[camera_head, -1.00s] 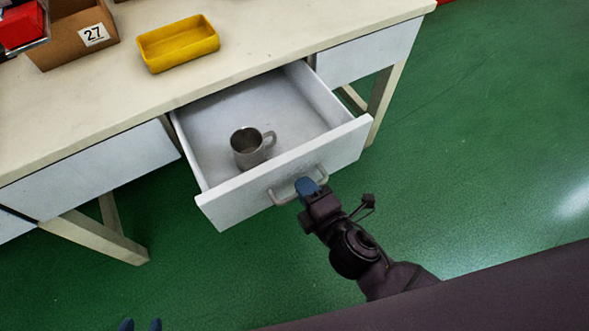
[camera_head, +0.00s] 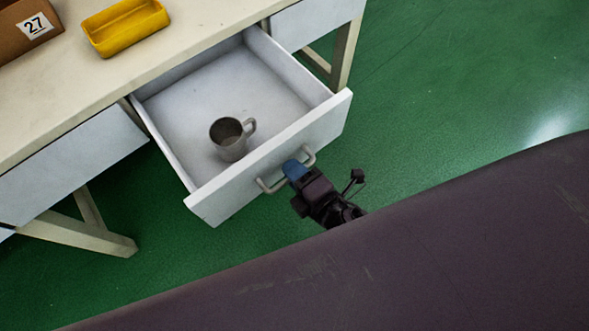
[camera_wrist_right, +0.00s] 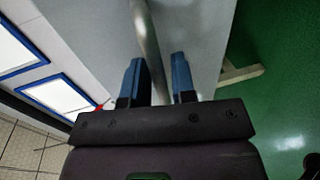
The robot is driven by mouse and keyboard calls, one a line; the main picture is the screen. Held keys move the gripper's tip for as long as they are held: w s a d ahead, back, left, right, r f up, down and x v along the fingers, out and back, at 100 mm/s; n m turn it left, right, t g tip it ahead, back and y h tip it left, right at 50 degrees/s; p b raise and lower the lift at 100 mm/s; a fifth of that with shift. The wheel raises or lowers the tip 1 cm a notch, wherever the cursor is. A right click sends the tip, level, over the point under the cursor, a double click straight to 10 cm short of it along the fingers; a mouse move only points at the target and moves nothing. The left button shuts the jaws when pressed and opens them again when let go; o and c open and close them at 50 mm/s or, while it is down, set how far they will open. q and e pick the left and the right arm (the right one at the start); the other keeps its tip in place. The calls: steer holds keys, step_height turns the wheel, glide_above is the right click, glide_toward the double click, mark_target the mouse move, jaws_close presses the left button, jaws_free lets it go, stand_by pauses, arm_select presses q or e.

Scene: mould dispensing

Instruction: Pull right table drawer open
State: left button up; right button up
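The white table drawer (camera_head: 281,155) is pulled well out from under the table, its inside showing. A grey metal mug (camera_head: 229,140) stands upright in it, near its front panel. My right gripper (camera_head: 293,171) is at the drawer's handle (camera_head: 309,157), in front of the panel. My left gripper is not in view.
A yellow bin (camera_head: 125,28) and a cardboard box marked 27 (camera_head: 27,30) stand on the cream tabletop (camera_head: 75,95). Table legs (camera_head: 80,235) stand left of the drawer. Green floor (camera_head: 440,100) is clear to the right.

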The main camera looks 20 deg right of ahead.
steer(key=shift+o, duration=0.9)
steer(key=shift+s, duration=0.15)
arm_select(q)
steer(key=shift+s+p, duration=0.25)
steer(key=shift+p, duration=0.15)
arm_select(e)
steer(key=v, duration=1)
steer(key=shift+s, duration=0.25)
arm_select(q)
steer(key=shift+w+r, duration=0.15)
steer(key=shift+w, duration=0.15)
arm_select(e)
steer(key=shift+d+r, duration=0.1)
